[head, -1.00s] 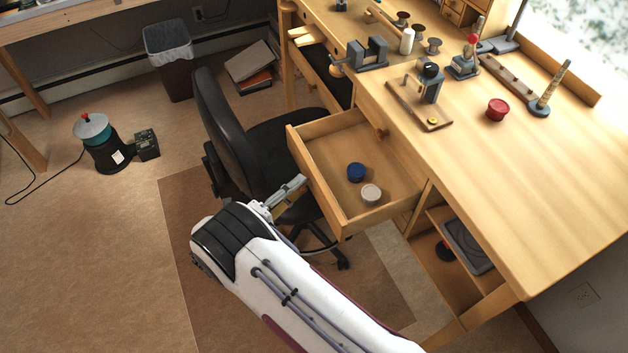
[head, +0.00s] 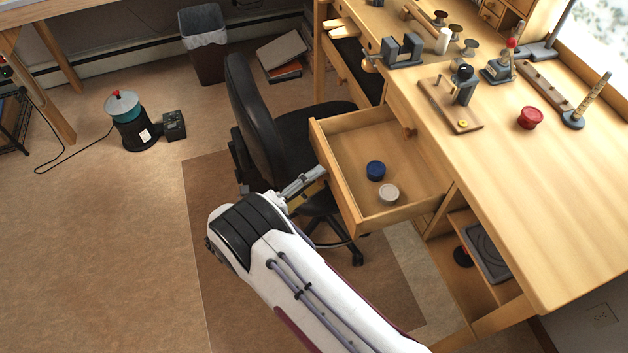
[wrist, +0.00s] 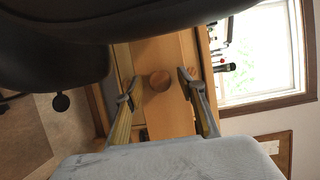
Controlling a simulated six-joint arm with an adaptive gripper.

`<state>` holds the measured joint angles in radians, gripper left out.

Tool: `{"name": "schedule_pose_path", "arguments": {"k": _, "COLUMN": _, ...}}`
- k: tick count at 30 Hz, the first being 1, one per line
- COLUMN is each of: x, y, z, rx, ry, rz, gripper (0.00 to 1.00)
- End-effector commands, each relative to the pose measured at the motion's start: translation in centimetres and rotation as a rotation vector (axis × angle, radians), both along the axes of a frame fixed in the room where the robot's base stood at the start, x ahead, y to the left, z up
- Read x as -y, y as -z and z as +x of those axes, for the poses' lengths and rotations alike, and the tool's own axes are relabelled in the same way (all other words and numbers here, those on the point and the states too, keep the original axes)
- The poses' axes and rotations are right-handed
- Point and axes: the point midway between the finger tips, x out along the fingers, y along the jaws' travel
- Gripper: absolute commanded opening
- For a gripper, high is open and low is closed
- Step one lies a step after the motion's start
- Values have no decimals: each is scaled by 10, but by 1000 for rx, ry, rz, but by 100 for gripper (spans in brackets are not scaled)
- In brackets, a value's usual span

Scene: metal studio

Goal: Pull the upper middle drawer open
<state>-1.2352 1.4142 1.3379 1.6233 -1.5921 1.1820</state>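A wooden drawer (head: 338,185) stands far out of the bench in the head view, below a shut front with a round knob (head: 408,131). A blue lidded pot (head: 376,170) and a pale pot (head: 388,193) are in it. My gripper (head: 308,184) is at the drawer's outer front, its tips partly hidden there. In the wrist view my gripper (wrist: 157,88) has its two fingers apart, one on each side of a round wooden knob (wrist: 159,81) on a drawer front. Gaps show on both sides of this knob. A second knob (wrist: 192,72) shows partly behind the right finger.
The bench top (head: 560,200) carries tools and a red pot (head: 530,117). Open floor (head: 110,240) lies left.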

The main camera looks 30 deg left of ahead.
Motion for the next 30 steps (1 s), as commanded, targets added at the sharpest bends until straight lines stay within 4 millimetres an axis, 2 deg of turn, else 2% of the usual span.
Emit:
{"name": "schedule_pose_path", "arguments": {"k": 8, "x": -6, "y": 0, "z": -13, "rx": 1, "ry": -1, "rz": 0, "gripper": 39}}
{"name": "schedule_pose_path", "arguments": {"k": 24, "x": -35, "y": 0, "z": -83, "rx": 0, "ry": -4, "rz": 0, "gripper": 39}}
{"name": "schedule_pose_path", "arguments": {"k": 30, "x": -43, "y": 0, "z": -103, "rx": 0, "ry": -3, "rz": 1, "gripper": 39}}
